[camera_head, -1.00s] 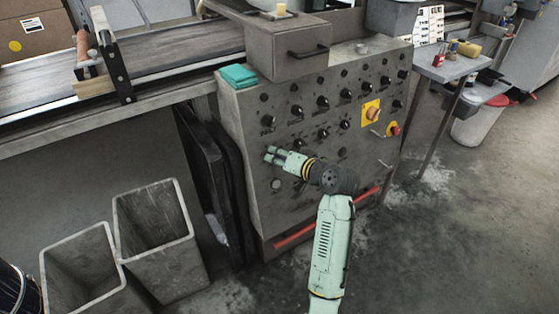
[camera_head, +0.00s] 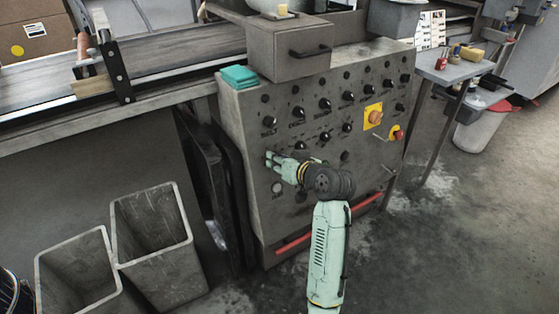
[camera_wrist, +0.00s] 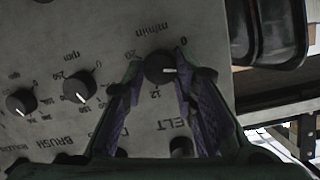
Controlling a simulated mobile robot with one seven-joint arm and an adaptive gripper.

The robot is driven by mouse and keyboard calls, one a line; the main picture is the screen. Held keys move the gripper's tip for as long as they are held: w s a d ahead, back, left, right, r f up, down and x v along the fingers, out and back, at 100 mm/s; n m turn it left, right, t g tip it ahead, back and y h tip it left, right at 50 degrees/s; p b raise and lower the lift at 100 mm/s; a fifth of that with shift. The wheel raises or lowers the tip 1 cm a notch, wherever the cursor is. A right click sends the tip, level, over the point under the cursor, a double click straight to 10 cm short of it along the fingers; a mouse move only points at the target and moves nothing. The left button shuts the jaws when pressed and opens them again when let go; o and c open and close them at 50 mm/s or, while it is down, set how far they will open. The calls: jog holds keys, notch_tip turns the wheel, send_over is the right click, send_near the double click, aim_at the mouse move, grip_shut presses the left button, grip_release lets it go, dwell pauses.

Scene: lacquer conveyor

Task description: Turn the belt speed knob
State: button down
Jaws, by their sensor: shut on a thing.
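The belt speed knob (camera_wrist: 158,67) is a round black knob with a white pointer line, seen in the wrist view. Around it are the marks "m/min", "0" and "12", and a partly covered label ending in "ELT". The pointer points to the right in that view. My gripper (camera_wrist: 165,76) has one finger on each side of the knob and is shut on it. In the head view my gripper (camera_head: 269,158) is at the left part of the grey control panel (camera_head: 252,188), and the knob is hidden behind the fingers there.
Other black knobs (camera_wrist: 80,87) sit close by, one above a "BRUSH" label. A yellow-backed red switch (camera_head: 374,117) is on the panel's right. A teal cloth (camera_head: 239,77) lies on the panel's top. Grey bins (camera_head: 150,235) stand on the floor at left.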

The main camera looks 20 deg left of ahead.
jog(key=shift+a, duration=0.1)
jog(key=c, duration=1.3)
grip_release()
jog(key=v, duration=1.2)
jog(key=shift+r, duration=0.1)
